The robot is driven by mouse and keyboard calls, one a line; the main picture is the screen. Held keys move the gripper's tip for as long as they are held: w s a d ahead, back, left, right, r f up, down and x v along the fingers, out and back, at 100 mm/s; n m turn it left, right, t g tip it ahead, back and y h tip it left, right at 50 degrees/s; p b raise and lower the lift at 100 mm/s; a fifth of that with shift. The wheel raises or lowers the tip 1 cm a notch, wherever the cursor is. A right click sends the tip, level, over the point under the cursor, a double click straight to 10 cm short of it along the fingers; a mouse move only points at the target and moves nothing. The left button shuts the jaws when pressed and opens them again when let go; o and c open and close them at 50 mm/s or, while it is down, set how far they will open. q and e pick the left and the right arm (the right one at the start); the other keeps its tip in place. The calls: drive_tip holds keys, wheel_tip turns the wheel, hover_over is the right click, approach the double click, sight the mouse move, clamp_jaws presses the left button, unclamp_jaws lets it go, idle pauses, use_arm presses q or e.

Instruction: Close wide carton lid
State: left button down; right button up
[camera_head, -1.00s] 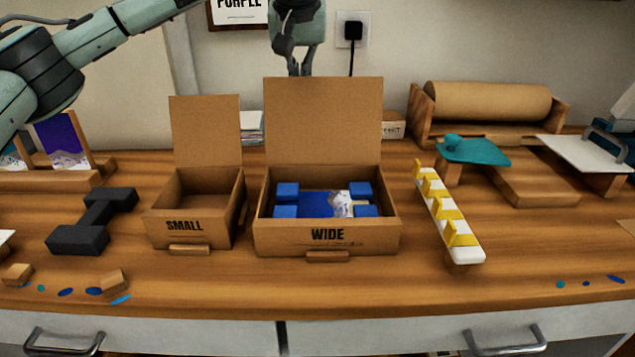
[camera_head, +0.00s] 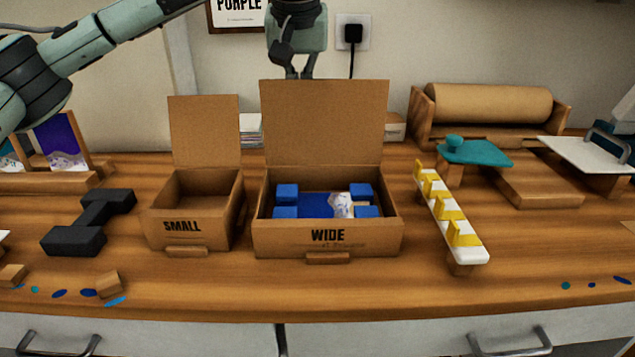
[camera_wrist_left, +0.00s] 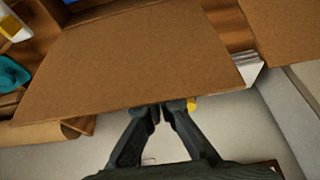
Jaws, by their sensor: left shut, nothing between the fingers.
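The wide carton (camera_head: 328,237) stands on the bench with its lid (camera_head: 325,122) raised upright behind it. Inside lie a blue piece, blue corner blocks and a pale, patterned item. My left gripper (camera_head: 299,74) is above and behind the lid's top edge; the lid hides its fingertips in the head view. In the left wrist view the shut, empty fingers (camera_wrist_left: 162,106) are at the edge of the lid (camera_wrist_left: 140,58); I cannot tell whether they touch it.
The small carton (camera_head: 190,227) stands open just left of the wide one. A white rack with yellow clips (camera_head: 452,222) stands to the right. A wall plug (camera_head: 353,34) and its cable are behind, near my gripper. The bench front is mostly clear.

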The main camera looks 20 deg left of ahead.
sight(300, 124)
use_arm(q)
drive_tip(key=shift+s+d+b, duration=0.2)
drive_tip(key=shift+s, duration=0.6)
drive_tip(key=shift+s+d+b, duration=0.15)
drive_tip(key=shift+s+d, duration=0.1)
drive_tip(key=shift+s, duration=0.5)
drive_tip(key=shift+s+d+b, duration=0.2)
drive_tip(key=shift+s, duration=0.6)
wheel_tip(300, 124, up, 7)
drive_tip(key=p, duration=0.6)
drive_tip(key=shift+r, duration=1)
